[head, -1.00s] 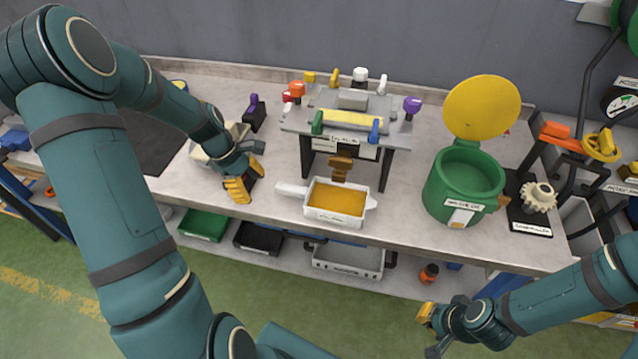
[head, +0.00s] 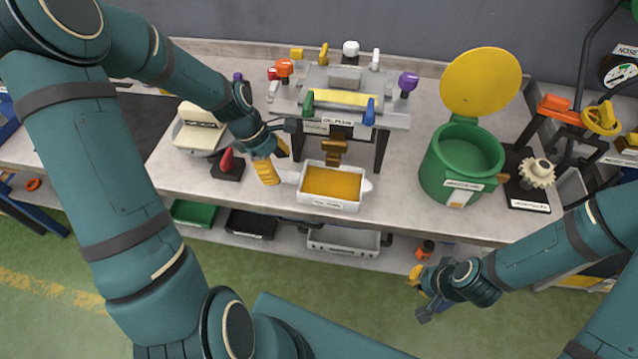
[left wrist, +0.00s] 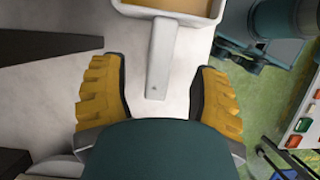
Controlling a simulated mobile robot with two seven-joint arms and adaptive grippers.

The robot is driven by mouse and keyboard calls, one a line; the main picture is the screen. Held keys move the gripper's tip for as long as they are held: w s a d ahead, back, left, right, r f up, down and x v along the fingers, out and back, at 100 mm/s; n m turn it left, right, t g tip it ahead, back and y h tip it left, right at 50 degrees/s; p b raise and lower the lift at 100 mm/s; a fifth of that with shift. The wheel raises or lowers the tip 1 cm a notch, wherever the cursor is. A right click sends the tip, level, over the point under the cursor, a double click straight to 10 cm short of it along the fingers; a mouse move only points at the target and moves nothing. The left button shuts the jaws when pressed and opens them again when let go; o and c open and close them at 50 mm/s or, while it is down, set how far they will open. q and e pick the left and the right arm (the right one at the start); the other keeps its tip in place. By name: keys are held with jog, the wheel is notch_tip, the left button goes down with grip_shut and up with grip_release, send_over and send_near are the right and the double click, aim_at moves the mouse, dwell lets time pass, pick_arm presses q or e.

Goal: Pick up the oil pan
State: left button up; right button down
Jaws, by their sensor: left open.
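My left gripper (head: 272,172) is at the pan's left handle in the head view. In the left wrist view, the white handle (left wrist: 160,62) points between the open yellow fingers of my left gripper (left wrist: 158,92), touching neither. The pan's near end (left wrist: 175,8) shows at the top. My right gripper (head: 420,292) hangs low in front of the bench, away from the pan; its fingers are too small to judge.
The grey stand (head: 395,122) with coloured knobs rises right behind the pan. A green pot (head: 458,165) with a raised yellow lid stands to the right. A dark block with a red lever (head: 228,166) and a white scale (head: 192,138) are left of my gripper.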

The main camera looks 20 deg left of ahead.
aim_at(289, 174)
pick_arm(q)
jog(key=shift+w+d, duration=0.15)
jog(key=shift+d, duration=0.7)
jog(key=shift+d+f, duration=0.1)
jog(key=shift+b+x, duration=0.4)
jog(key=shift+x, duration=1.95)
grip_shut()
